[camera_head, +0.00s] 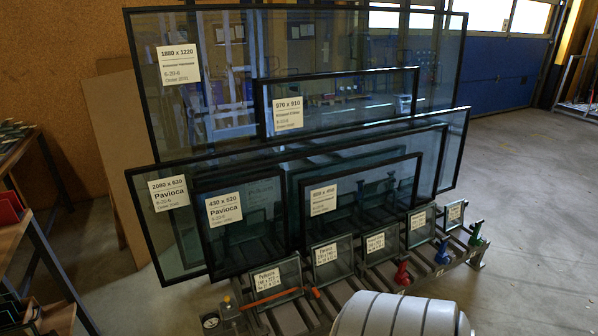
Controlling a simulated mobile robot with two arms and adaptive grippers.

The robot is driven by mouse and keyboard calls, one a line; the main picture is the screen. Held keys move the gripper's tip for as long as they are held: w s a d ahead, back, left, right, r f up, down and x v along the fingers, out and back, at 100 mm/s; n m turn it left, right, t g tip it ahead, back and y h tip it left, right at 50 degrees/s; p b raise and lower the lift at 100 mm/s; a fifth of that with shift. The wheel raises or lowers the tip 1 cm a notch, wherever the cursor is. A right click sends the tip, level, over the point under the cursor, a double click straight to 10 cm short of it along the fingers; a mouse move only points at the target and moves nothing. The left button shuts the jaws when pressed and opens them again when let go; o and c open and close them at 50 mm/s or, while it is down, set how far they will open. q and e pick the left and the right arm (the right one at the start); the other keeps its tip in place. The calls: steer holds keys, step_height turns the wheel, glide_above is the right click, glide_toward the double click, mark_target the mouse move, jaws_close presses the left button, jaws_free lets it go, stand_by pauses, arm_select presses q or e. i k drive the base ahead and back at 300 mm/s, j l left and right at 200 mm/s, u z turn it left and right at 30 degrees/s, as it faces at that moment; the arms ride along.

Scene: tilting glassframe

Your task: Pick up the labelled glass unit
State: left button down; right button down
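Several labelled, black-edged glass units stand upright on a rack (345,288); the task does not say which label is meant. The largest unit, marked 1880 x 1220 (350,45), is at the back. A 970 x 910 unit (345,97) stands before it. A wide unit marked Pavioca (165,235) stands lower, with a smaller Pavioca unit (250,240) and another labelled unit (375,190) in front. Small labelled panes (330,272) line the front, including one at the left (290,272) and one at the right (420,236). Neither gripper is in view.
A tool with an orange handle (280,300) and round gauge lies at the rack's front left. Red (402,273), blue (442,250) and green (476,233) handled devices stand along the front right. A workbench (35,215) is at the left. The floor at right (540,190) is clear.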

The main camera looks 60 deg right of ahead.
mark_target(333, 260)
steer(key=z, duration=2.35)
